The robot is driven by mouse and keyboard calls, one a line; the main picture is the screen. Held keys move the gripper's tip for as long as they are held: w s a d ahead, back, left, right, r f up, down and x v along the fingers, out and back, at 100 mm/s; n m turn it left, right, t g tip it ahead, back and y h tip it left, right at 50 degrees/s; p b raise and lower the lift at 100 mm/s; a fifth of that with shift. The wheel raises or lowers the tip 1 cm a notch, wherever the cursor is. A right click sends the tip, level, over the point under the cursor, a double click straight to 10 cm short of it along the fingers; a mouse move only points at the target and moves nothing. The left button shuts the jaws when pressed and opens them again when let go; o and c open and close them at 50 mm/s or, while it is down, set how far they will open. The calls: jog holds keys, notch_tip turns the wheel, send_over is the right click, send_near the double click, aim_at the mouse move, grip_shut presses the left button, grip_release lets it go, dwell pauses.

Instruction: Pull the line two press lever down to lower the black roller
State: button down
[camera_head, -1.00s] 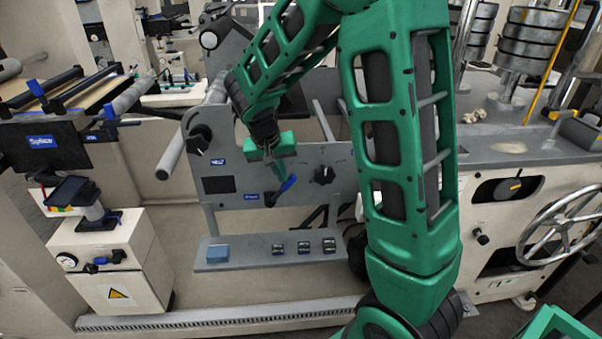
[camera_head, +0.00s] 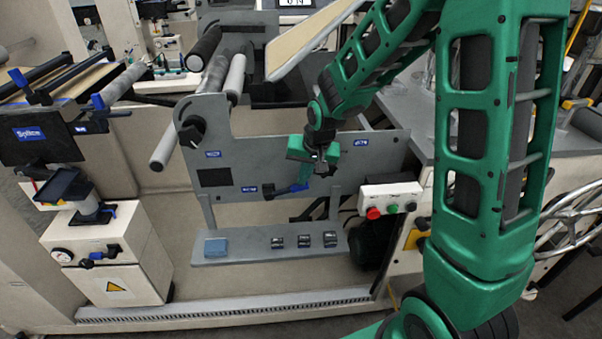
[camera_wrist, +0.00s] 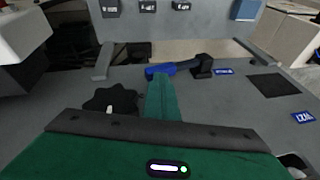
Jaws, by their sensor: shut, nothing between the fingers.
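The lever with a blue handle (camera_head: 292,188) and a black pivot sits low on the grey side panel (camera_head: 230,135), beside a small blue label. Its handle points right and is nearly level, tilted slightly up. My gripper (camera_head: 304,173) is shut and empty, just above the handle's outer part. In the wrist view the green fingers (camera_wrist: 162,92) reach the blue handle (camera_wrist: 172,69) near its free end; whether they press on it I cannot tell. A black roller (camera_head: 205,47) shows above the panel at upper left.
A black knob (camera_wrist: 110,101) is close to my fingers in the wrist view. A button box (camera_head: 391,197) with red and green buttons stands right of the panel. A grey shelf (camera_head: 235,256) with small items lies below. A handwheel (camera_head: 573,220) is at right.

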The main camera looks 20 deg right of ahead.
jog(key=shift+d+f, duration=0.15)
jog(key=shift+f, duration=0.15)
jog(key=shift+r, duration=0.1)
dwell(0.3)
